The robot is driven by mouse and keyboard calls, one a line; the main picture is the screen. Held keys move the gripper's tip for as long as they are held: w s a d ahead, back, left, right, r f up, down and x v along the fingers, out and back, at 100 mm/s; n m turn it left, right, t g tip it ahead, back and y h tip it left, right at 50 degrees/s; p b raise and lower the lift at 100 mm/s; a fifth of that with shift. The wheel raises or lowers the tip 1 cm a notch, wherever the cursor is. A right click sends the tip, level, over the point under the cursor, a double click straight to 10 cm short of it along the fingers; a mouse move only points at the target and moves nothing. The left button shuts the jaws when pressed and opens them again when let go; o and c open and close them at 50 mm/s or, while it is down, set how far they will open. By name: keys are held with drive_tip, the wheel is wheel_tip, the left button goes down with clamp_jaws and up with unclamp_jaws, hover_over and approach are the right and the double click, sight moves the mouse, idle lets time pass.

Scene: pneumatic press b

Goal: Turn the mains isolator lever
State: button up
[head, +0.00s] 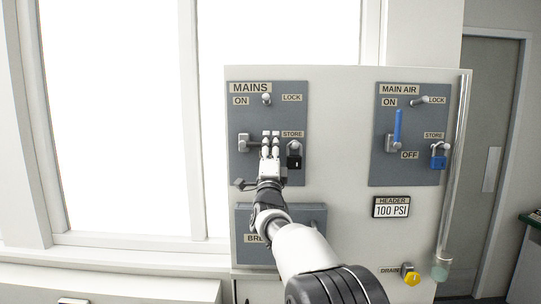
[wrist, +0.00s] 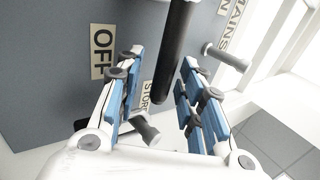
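The mains isolator lever (head: 255,143) is on the grey MAINS panel (head: 240,120). It reaches right from its pivot block (head: 243,143), roughly level, and its outer part is hidden behind my gripper (head: 271,135). In the wrist view the lever is a black bar (wrist: 172,60) running between my two fingers. The fingers are spread, with a gap visible on both sides of the bar, so my gripper is open around it. The OFF label (wrist: 101,50) shows in the wrist view; my gripper hides it in the head view.
A black padlock (head: 294,160) hangs on the STORE peg just right of my gripper. The bare LOCK peg (head: 266,98) sticks out above. The MAIN AIR panel (head: 385,165) with its blue lever (head: 397,125) is to the right. A window (head: 115,120) is at left.

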drive_tip(key=v, duration=1.2)
drive_tip(key=shift+r, duration=0.1)
drive_tip(key=s+d+f+n+g, duration=0.4)
drive_tip(key=s+f+n+g, duration=0.2)
drive_tip(key=s, duration=1)
drive_tip(key=s+d+f+n+g, duration=0.5)
drive_tip(key=s+f, duration=0.4)
drive_tip(key=s, duration=0.7)
drive_tip(key=s+d+f+n+g+y, duration=0.1)
drive_tip(key=s+d+f+n+g, duration=0.3)
drive_tip(key=s, duration=1.3)
wheel_tip(320, 180, down, 4)
drive_tip(key=n+g, duration=0.3)
drive_tip(key=g, duration=0.2)
drive_tip(key=shift+d+n, duration=0.2)
drive_tip(key=shift+n, duration=0.2)
drive_tip(key=shift+o, duration=0.6)
